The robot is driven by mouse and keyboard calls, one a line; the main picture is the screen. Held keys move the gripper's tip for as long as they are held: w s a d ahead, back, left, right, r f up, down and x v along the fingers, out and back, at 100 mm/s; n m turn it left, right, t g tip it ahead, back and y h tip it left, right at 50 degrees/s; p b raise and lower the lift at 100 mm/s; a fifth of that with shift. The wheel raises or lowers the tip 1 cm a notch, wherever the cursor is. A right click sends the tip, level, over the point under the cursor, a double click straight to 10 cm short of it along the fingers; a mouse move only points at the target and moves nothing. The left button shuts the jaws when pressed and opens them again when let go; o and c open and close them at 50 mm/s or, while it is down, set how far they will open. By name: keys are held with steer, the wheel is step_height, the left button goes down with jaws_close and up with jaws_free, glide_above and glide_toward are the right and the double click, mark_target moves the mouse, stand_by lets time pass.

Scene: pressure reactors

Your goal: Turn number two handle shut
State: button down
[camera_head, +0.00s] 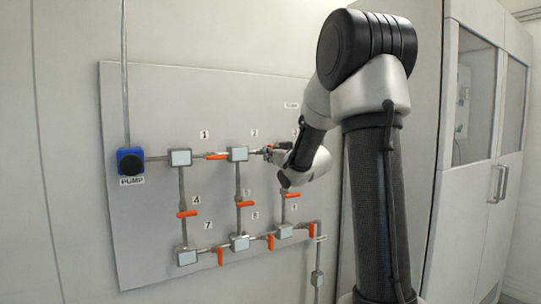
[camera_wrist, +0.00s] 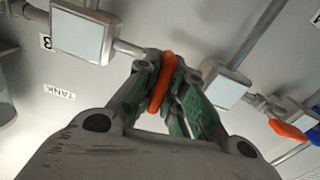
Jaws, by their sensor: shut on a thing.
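My gripper (camera_head: 272,151) is at the upper pipe of the panel, beside the label 2 (camera_head: 254,132). In the wrist view, its green-padded fingers (camera_wrist: 170,95) are shut on the orange number two handle (camera_wrist: 161,82). The handle lies across its pipe, between one grey box (camera_wrist: 85,36) and another box (camera_wrist: 222,86). In the head view, my gripper and arm hide this handle.
The number one handle (camera_head: 217,156) lies along its pipe, left of box (camera_head: 238,154). Other orange handles, such as number four (camera_head: 187,214) and number five (camera_head: 244,204), sit lower. A blue pump (camera_head: 130,161) is at left. A cabinet (camera_head: 489,160) stands right.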

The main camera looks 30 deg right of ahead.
steer(key=shift+f+m, duration=0.1)
steer(key=shift+m, duration=0.5)
steer(key=c, duration=1.5)
jaws_free()
steer(key=s, duration=1.2)
steer(key=shift+d, duration=0.2)
